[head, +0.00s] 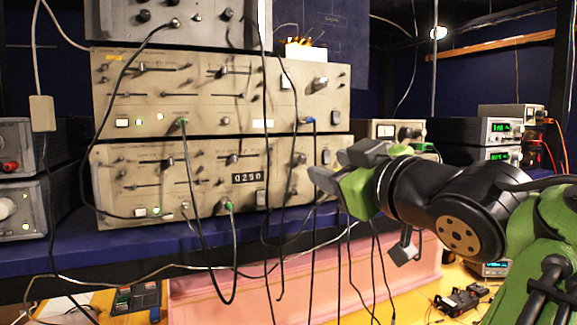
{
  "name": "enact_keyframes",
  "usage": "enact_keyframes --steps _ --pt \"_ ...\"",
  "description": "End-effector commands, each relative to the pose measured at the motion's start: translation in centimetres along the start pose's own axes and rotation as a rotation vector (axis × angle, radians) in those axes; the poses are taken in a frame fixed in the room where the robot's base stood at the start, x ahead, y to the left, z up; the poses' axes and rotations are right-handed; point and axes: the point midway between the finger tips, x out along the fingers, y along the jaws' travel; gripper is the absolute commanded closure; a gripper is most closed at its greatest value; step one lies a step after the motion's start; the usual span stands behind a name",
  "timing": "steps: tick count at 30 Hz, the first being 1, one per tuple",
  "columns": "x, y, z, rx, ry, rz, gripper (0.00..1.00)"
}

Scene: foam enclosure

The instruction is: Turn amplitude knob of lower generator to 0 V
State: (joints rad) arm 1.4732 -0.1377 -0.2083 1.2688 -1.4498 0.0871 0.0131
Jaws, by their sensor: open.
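The lower generator (140,176) is a worn beige panel at the bottom of a stack on a blue shelf. It has slider scales, knobs, a small numeric display (247,178) that seems to read 0290, and cables plugged in. A dark knob (298,159) is near its right end, partly shadowed. I cannot read the labels, so I cannot tell which knob is the amplitude knob. My gripper (338,167) is open and empty, with grey fingertips and green parts. It is in front of the panel's right end and hides part of it. I see no contact.
A similar upper generator (220,105) sits directly above. Black cables (266,130) hang across both panels, left of my gripper. More instruments (497,131) stand at the right and others (18,145) at the left. The blue shelf edge (150,241) runs below, above a pink box (200,294).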

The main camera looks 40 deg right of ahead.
Motion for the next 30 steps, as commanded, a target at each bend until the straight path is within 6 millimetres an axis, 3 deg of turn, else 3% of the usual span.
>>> enact_keyframes --steps 10,15,21,30 --pt "6.8 0.1 -0.1 0.003 0.001 -0.003 0.53" --pt "7.9 0.1 -0.1 0.001 0.000 0.000 0.53" --pt "8.0 0.0 0.0 0.000 0.000 0.001 0.53" --pt "7.9 0.0 0.0 0.000 0.000 0.000 0.98"
